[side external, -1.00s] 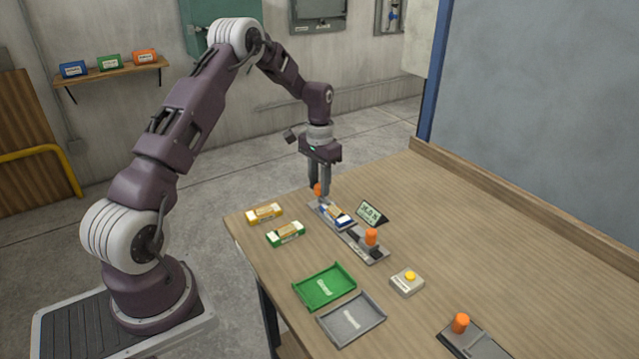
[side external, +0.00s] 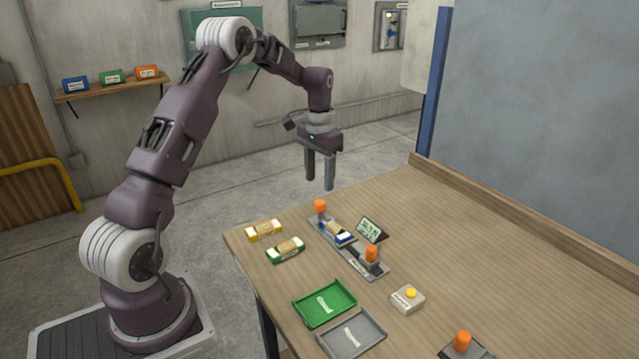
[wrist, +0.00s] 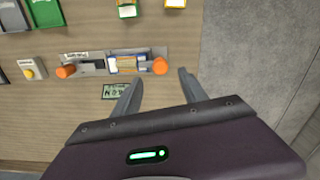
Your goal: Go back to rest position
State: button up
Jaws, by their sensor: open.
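My gripper (side external: 320,170) is open and empty in the side external view, raised above the far end of the table with its fingers pointing down. It also shows in the wrist view (wrist: 160,82), where nothing is between the fingers. A blue-and-white block (side external: 337,232) lies in the grey fixture (side external: 362,262) below my gripper. The block (wrist: 126,64) and the fixture also show in the wrist view, beyond the fingertips and apart from them.
The fixture has orange knobs (side external: 371,252) at both ends and a small display (side external: 372,229) beside it. Yellow (side external: 264,230) and green (side external: 286,249) blocks, green (side external: 324,303) and grey (side external: 352,334) trays and a yellow-button box (side external: 407,298) sit nearby. The table's right side is largely clear.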

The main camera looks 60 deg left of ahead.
jog(key=s+d+r+m+t+y, duration=0.1)
jog(key=s+d+r, duration=0.4)
jog(key=d+r, duration=0.35)
jog(key=s+d+r+t, duration=0.2)
jog(key=s+d+r, duration=0.4)
jog(key=d+r, duration=0.25)
jog(key=s+d+t, duration=0.1)
jog(key=s+d, duration=0.1)
jog(key=s, duration=0.4)
jog(key=s+d, duration=0.3)
jog(key=s, duration=0.3)
jog(key=s+d+m+t+h, duration=0.1)
jog(key=s+d, duration=0.2)
jog(key=s, duration=0.2)
jog(key=shift+s+f+t, duration=0.3)
jog(key=shift+s, duration=0.1)
jog(key=shift+c, duration=0.4)
